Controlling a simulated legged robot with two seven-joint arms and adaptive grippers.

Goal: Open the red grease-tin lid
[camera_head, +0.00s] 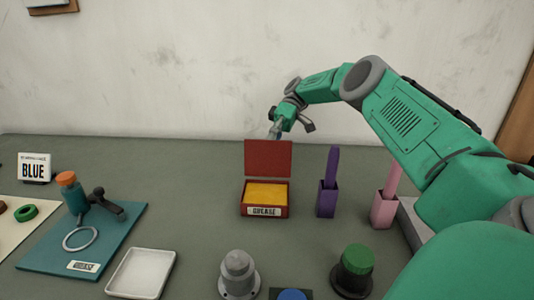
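The red grease tin (264,211) stands on the table near the middle, with a "GREASE" label on its front. Its red lid (268,158) stands upright at the back edge, and yellow grease (266,194) shows inside. My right gripper (274,132) is just behind and above the lid's top edge. My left gripper is not in view.
A purple holder (327,200) and a pink holder (384,209) stand right of the tin. A grey part (239,273) and a green-topped part (354,268) stand in front.

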